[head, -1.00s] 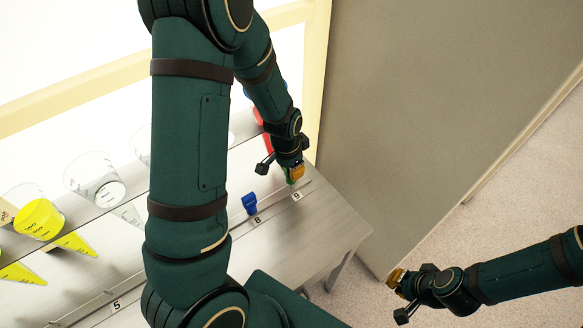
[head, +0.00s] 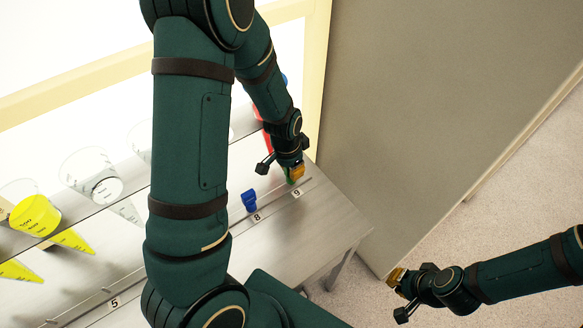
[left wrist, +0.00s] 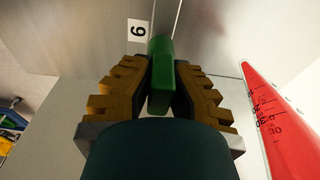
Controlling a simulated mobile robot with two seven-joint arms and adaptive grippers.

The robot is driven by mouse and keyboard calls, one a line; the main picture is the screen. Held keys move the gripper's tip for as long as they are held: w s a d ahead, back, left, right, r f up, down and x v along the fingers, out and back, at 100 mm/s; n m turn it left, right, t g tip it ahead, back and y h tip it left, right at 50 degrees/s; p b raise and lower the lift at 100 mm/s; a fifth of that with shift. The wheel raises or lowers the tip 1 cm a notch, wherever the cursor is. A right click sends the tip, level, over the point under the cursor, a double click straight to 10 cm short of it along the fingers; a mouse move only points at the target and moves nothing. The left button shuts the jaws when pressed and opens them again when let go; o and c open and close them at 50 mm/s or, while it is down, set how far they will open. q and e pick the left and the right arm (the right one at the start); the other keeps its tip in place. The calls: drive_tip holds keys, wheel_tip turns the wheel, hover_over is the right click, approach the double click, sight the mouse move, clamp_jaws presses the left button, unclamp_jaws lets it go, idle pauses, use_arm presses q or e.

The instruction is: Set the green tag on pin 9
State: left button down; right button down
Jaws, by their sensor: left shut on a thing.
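The green tag (left wrist: 160,88) is between the fingers of my left gripper (left wrist: 163,95), which is shut on it. In the head view the green tag (head: 289,176) shows only as a small strip under my left gripper (head: 285,170). The label 9 (head: 296,192) is on the rail just in front of the tag, and it also shows in the left wrist view (left wrist: 137,32). Pin 9 itself is hidden, so I cannot tell whether the tag is on it. My right gripper (head: 398,290) is off to the right over the floor, and its jaw state is unclear.
A blue tag (head: 249,201) hangs at label 8 (head: 257,217). Label 5 (head: 114,302) is at lower left. A red cone (left wrist: 273,115) stands beside my left gripper. Clear and yellow cones (head: 70,240) are at left. A grey panel (head: 410,110) is at right.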

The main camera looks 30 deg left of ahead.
use_arm(q)
drive_tip(key=shift+f+b, duration=0.6)
drive_tip(key=shift+f, duration=0.15)
idle(0.3)
drive_tip(key=c, duration=1)
unclamp_jaws()
drive_tip(key=r, duration=0.4)
drive_tip(key=s+r, duration=0.1)
drive_tip(key=r, duration=0.7)
drive_tip(key=shift+s+a, duration=0.15)
drive_tip(key=shift+a, duration=0.1)
